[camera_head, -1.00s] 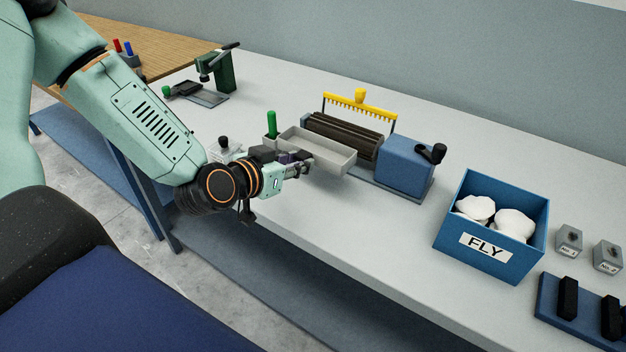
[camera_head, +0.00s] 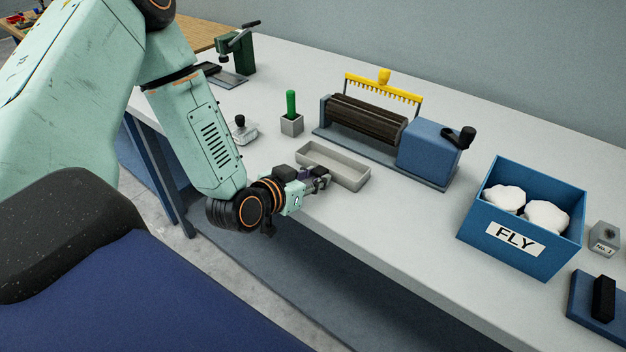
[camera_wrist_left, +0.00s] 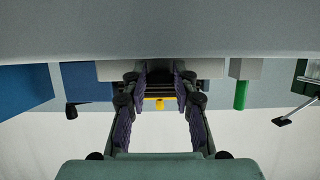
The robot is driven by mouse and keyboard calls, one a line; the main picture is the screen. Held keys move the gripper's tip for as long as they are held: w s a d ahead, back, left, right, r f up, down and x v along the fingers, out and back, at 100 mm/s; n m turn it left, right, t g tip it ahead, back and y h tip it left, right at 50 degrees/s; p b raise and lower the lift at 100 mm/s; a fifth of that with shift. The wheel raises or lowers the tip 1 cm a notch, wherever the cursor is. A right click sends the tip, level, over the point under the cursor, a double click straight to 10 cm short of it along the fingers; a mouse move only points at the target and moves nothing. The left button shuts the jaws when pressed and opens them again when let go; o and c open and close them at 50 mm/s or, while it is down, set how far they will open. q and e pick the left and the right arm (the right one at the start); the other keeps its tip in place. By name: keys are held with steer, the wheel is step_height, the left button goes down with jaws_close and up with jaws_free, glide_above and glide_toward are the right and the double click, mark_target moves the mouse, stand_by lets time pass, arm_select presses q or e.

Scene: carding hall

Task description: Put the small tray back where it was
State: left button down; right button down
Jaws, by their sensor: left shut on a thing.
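The small tray (camera_head: 345,158) is a pale grey, shallow, open rectangular tray near the front edge of the bench, in front of the roller machine (camera_head: 368,119). It looks empty. My left gripper (camera_head: 323,178) is shut on the tray's near side wall. In the left wrist view, the tray (camera_wrist_left: 210,69) shows as a pale strip behind and between the fingers (camera_wrist_left: 158,78). The tray looks level and low over the bench; I cannot tell whether its underside touches the top. My right gripper is not in view.
A grey block with a green handle (camera_head: 291,104) and a small black-knobbed piece (camera_head: 241,132) stand left of the tray. The blue FLY box (camera_head: 477,222) with white fluff stands at right. Bare bench top (camera_head: 400,215) lies between tray and box.

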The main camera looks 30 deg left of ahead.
arm_select(q)
steer(key=shift+s+d, duration=0.2)
steer(key=c, duration=1.5)
jaws_free()
steer(key=shift+d, duration=0.1)
steer(key=o, duration=0.4)
steer(key=shift+w+a+f, duration=0.15)
steer(key=shift+a, duration=0.1)
steer(key=shift+o, duration=0.2)
steer(key=shift+d, duration=0.15)
steer(key=shift+r, duration=0.25)
